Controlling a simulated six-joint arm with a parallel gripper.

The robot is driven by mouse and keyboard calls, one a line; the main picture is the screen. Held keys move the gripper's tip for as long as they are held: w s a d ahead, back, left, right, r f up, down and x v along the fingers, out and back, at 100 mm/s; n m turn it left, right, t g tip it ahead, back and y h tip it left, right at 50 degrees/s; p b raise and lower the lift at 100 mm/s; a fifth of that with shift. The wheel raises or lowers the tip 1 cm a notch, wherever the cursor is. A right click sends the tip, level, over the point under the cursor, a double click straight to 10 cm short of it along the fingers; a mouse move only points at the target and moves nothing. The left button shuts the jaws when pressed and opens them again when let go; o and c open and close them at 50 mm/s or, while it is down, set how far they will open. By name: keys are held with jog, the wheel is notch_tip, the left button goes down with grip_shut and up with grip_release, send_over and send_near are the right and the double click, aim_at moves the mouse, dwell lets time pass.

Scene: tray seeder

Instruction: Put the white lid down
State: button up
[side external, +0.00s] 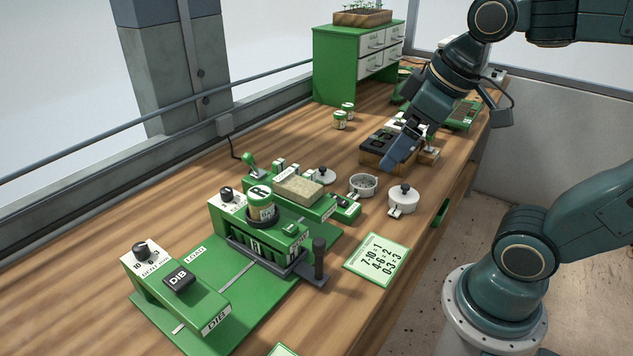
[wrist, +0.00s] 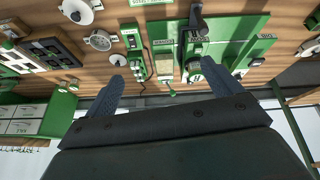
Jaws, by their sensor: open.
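A white lid (side external: 322,175) with a dark knob lies on the wooden table, beside the left of an uncovered pot. It also shows in the wrist view (wrist: 118,60), close to the left fingertip in the picture. The uncovered pot (side external: 363,186) has grey contents and shows in the wrist view (wrist: 100,40). A second white pot (side external: 403,196) is covered by a white lid with a dark knob. My gripper (side external: 395,161) is above the table behind the pots. In the wrist view its fingers (wrist: 164,69) are spread wide with nothing between them.
A green seeder (side external: 215,275) with a jar (side external: 260,204) stands front left. A green tray unit with a tan block (side external: 298,190) is left of the pots. A dark-celled tray (side external: 377,145) is behind my gripper.

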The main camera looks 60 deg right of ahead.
jog(key=s, duration=0.1)
jog(key=s+f+m, duration=0.1)
jog(key=s, duration=0.1)
jog(key=shift+s+a+f+m+t, duration=0.2)
jog(key=shift+a+f+m+t, duration=0.05)
jog(key=shift+f+m+t, duration=0.1)
